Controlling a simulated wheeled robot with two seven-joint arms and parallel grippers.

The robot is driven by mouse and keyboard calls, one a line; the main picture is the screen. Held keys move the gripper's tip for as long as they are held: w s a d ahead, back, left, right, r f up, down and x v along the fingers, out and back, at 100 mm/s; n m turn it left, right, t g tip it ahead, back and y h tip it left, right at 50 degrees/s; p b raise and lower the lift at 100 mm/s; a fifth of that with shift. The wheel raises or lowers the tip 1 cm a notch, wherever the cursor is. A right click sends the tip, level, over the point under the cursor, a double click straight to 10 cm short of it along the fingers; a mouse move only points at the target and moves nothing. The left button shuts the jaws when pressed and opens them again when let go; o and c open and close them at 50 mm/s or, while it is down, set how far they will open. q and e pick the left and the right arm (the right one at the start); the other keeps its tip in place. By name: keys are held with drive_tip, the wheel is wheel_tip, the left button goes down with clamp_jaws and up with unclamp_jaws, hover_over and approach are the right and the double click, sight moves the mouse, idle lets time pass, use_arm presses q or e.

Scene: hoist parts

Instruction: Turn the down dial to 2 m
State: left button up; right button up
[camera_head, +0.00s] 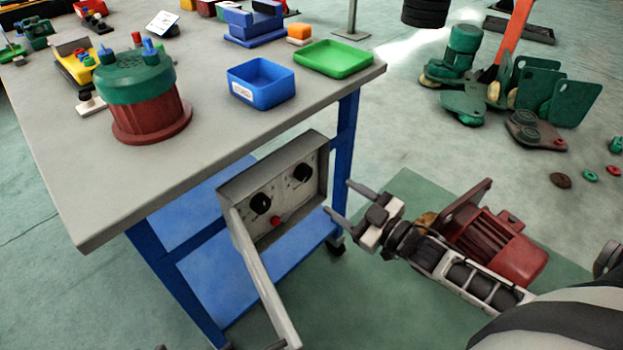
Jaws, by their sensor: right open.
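A grey control box (232,195) is mounted at the side of the workbench, below its top. Its face carries two black dials, a left dial (260,203) and a right dial (303,173), with a red button (276,221) low between them. The labels and scale marks are too small to read, so I cannot tell which one is the down dial or where either points. My right gripper (339,198) is open and empty. Its fingers point left towards the box, right of the right dial and apart from it.
The workbench (225,138) holds a green and red round housing (140,95), a blue bin (260,82) and a green tray (334,58). A long grey bar or panel edge (262,280) extends down from the box. A red motor (497,246) shows behind my right arm.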

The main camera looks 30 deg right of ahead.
sight(307, 176)
drive_tip(key=b+x, duration=0.1)
drive_tip(key=x, duration=0.8)
drive_tip(key=shift+w+a, duration=0.15)
drive_tip(key=shift+w, duration=0.15)
drive_tip(key=c, duration=1)
